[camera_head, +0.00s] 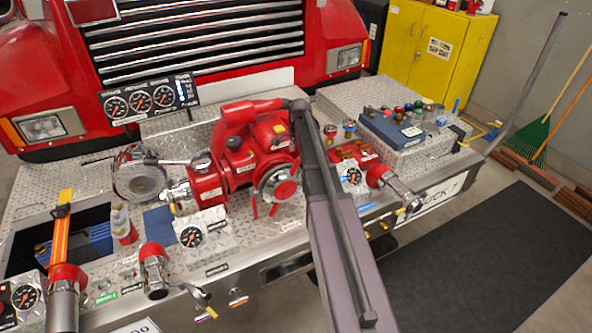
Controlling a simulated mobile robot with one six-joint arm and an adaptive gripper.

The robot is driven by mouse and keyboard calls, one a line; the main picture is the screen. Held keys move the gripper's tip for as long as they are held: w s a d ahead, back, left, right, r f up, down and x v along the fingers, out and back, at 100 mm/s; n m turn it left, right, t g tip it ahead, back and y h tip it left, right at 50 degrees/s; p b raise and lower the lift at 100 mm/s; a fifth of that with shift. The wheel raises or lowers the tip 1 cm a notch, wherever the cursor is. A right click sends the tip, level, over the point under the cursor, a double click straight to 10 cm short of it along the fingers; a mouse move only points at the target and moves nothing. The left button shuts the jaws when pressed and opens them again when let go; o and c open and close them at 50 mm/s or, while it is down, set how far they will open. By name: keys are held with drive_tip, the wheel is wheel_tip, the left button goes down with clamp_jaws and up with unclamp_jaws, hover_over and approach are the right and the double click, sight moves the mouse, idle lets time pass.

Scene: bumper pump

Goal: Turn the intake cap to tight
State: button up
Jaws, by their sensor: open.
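A red pump (245,150) sits on the diamond-plate bumper deck. A wide round chrome fitting (140,180) at its left end looks like the intake cap. Its tight mark cannot be made out. A smaller chrome end (402,196) sits on the red outlet at the pump's right. A round grey-rimmed red cover (278,186) faces front in the middle. My arm reaches up from the bottom over the pump's right side and hides part of it. My gripper's fingers do not show, so I cannot tell where they are relative to the cap.
A gauge panel (150,98) stands behind the pump. A blue case (392,128) and several small coloured fittings sit on the right deck. An orange-strapped compartment (60,240) is at left. A yellow cabinet (435,50) stands behind. The dark floor mat (490,265) is clear.

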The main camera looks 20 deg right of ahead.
sight(296, 161)
drive_tip(key=shift+w+f+b, duration=0.15)
drive_tip(key=shift+f+b, duration=1.4)
drive_tip(key=shift+f, duration=0.15)
drive_tip(key=shift+w+f+b, duration=0.15)
drive_tip(key=shift+f+b, duration=1.4)
drive_tip(key=shift+f, duration=0.15)
clamp_jaws()
